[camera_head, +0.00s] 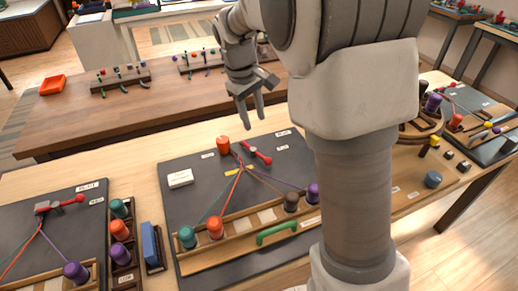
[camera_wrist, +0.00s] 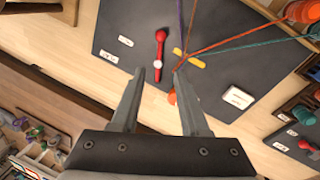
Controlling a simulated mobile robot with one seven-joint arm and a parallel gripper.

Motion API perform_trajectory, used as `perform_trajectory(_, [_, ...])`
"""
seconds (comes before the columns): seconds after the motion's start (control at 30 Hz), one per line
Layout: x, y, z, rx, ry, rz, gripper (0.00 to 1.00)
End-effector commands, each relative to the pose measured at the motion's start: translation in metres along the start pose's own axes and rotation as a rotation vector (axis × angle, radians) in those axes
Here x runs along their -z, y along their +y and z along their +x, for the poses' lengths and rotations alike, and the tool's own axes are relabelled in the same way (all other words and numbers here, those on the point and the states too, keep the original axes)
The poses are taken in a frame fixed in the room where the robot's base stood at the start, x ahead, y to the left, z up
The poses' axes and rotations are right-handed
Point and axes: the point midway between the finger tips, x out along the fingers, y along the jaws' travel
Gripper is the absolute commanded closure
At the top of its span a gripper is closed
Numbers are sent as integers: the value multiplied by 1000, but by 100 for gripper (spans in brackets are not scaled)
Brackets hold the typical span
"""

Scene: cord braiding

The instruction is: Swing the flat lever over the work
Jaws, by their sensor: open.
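The flat lever (camera_head: 257,153) is a red bar with a round knob at one end, lying on the dark work board (camera_head: 185,200). In the wrist view the lever (camera_wrist: 161,48) shows a white round spot near its lower end. The work is several coloured cords (camera_head: 236,185) fanning out from a point beside the lever, near a small yellow strip (camera_wrist: 188,60). My gripper (camera_head: 252,122) is open and empty above the board's back edge.
An orange peg (camera_head: 223,145) stands near the lever. A white label block (camera_head: 180,178) lies at left. Another board (camera_head: 30,222) is farther left.

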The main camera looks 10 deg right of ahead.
Motion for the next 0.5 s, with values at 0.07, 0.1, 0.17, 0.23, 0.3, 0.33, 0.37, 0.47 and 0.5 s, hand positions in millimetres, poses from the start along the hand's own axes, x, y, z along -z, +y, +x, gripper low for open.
perform_trajectory(0.07, [-1, -1, 20, 2, -4, 1, 55])
perform_trajectory(0.1, [-1, -1, 29, 2, -4, 1, 55])
perform_trajectory(0.17, [-1, -1, 43, 2, -4, 1, 55])
perform_trajectory(0.23, [-1, -1, 58, 2, -4, 1, 55])
perform_trajectory(0.3, [-1, -1, 74, 2, -3, 1, 55])
perform_trajectory(0.33, [-1, -1, 80, 2, -4, 1, 55])
perform_trajectory(0.37, [-1, -1, 87, 2, -5, 1, 55])
perform_trajectory(0.47, [-1, -1, 108, 1, -3, 1, 55])
perform_trajectory(0.5, [-1, -1, 115, 2, -4, 1, 55])
